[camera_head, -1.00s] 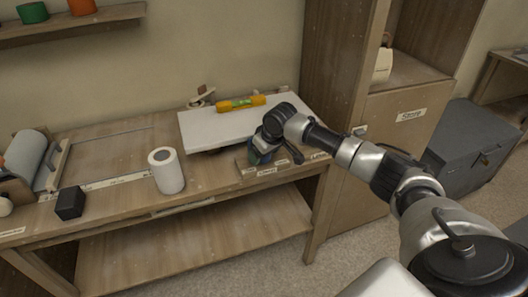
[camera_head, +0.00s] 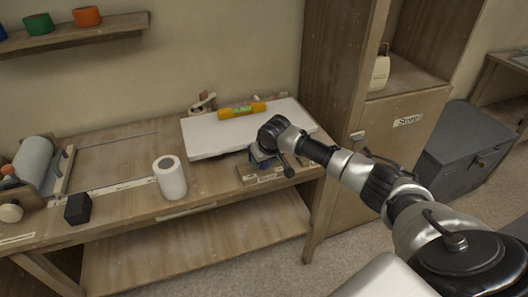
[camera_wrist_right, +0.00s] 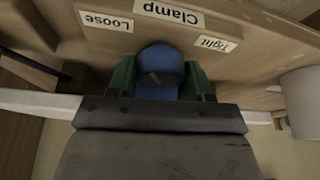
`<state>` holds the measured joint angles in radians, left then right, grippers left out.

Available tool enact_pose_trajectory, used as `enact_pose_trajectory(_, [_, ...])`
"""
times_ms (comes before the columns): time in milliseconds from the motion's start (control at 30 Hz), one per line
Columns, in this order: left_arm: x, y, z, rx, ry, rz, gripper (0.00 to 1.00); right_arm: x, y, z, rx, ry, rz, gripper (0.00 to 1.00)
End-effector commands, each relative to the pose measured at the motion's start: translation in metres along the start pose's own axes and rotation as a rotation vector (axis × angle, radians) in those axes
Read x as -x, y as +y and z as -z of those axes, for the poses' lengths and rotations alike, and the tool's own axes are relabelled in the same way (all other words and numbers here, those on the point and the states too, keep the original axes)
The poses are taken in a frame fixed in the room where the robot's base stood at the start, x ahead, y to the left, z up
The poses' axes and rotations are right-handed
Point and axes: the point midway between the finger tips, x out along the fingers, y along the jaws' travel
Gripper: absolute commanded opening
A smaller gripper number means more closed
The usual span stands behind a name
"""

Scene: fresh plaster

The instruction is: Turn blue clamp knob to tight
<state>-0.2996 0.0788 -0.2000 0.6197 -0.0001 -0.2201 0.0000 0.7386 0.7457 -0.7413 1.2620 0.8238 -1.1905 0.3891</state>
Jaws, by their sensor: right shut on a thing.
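The blue clamp knob (camera_wrist_right: 160,65) is in the right wrist view, on the wooden front of the bench, with a faint mark on its face. My right gripper (camera_wrist_right: 161,78) is shut on it, one green finger on each side. Labels around it read "Clamp" (camera_wrist_right: 170,13), "Loose" (camera_wrist_right: 106,22) and "Tight" (camera_wrist_right: 215,43). Which label the knob's mark points to I cannot tell. In the head view my right gripper (camera_head: 259,155) is at the bench's front edge by the white board (camera_head: 215,135), and it mostly hides the knob. My left gripper is not in view.
A yellow level (camera_head: 242,109) lies on the board. A white roll (camera_head: 170,177) and a black block (camera_head: 77,208) stand on the bench (camera_head: 115,170) to the left. A tall cabinet (camera_head: 345,150) stands right of the bench, with a grey chest (camera_head: 462,150) beyond.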

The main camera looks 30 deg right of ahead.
Motion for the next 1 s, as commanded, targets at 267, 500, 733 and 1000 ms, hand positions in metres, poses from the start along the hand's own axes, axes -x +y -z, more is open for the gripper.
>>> enact_pose_trajectory(267, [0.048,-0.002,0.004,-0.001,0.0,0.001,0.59,0.006,-0.003,0.002,-0.243,-0.003,-0.097,0.27])
enact_pose_trajectory(500, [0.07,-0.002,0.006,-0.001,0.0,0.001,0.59,0.004,-0.003,0.002,-0.445,-0.002,-0.181,0.27])
enact_pose_trajectory(733, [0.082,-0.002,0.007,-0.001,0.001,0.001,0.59,0.002,-0.003,0.002,-0.601,-0.001,-0.247,0.27])
enact_pose_trajectory(1000, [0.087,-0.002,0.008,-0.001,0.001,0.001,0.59,0.001,-0.003,0.002,-0.711,0.0,-0.294,0.27])
